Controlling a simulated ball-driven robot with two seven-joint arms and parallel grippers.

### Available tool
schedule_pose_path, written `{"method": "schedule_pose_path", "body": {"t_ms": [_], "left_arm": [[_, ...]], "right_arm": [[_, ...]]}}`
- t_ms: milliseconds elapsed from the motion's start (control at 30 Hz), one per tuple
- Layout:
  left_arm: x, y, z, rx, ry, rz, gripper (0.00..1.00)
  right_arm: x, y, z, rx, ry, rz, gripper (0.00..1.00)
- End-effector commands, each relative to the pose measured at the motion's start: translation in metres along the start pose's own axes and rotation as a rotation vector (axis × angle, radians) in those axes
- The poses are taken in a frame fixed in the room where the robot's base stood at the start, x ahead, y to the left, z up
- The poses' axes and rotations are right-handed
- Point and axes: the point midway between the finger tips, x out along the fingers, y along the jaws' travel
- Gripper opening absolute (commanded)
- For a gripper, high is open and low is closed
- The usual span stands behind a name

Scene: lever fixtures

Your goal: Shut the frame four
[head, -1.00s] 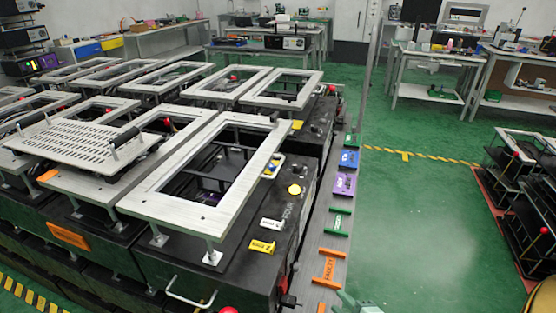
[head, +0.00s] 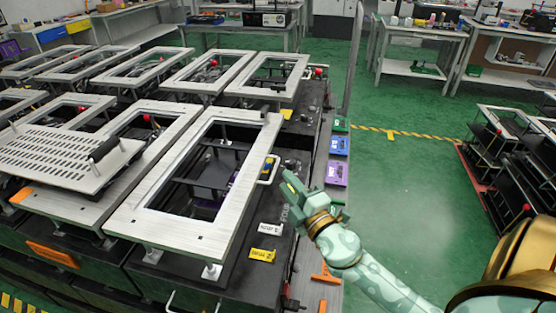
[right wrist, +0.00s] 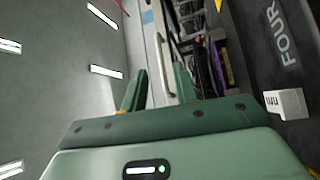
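Frame four is the large pale metal rectangular frame (head: 232,208) in the front row. It sits raised above a dark box (head: 262,225), and I can see the box's inside through its opening. The lettering FOUR (right wrist: 283,38) shows on the dark surface in the right wrist view. A pale U-shaped handle (head: 269,169) is at the frame's right side. My right gripper (head: 287,182) is just right of that handle. In the right wrist view its two green fingers (right wrist: 158,72) are apart, with a pale bar (right wrist: 163,55) showing beyond and between them; contact is unclear. My left gripper is out of view.
Similar frames (head: 270,77) stand behind and to the left. A perforated plate (head: 65,155) is left of frame four. Coloured tags (head: 338,173) lie along the ledge at right. The green floor (head: 400,190) beyond is open, with black racks (head: 500,150) at far right.

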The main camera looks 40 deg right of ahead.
Motion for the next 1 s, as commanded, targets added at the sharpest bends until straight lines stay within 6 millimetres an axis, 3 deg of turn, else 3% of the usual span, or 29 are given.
{"method": "schedule_pose_path", "body": {"t_ms": [100, 300, 700, 800, 833, 1000], "left_arm": [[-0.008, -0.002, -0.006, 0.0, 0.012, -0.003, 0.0], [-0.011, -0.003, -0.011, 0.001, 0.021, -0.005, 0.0], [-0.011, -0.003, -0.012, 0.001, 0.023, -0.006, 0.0], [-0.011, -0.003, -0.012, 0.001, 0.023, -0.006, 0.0], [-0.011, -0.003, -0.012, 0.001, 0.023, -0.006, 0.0], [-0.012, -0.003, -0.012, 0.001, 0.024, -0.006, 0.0]], "right_arm": [[0.029, 0.002, 0.0, 0.0, 0.001, 0.003, 0.29], [0.058, -0.001, 0.0, 0.001, 0.0, -0.001, 0.29], [0.068, -0.002, 0.0, 0.001, 0.0, -0.003, 0.29], [0.067, -0.002, 0.0, 0.001, 0.0, -0.003, 0.04], [0.067, -0.002, 0.0, 0.001, 0.0, -0.003, 0.0], [0.067, -0.001, 0.0, 0.001, 0.0, -0.004, 0.0]]}}
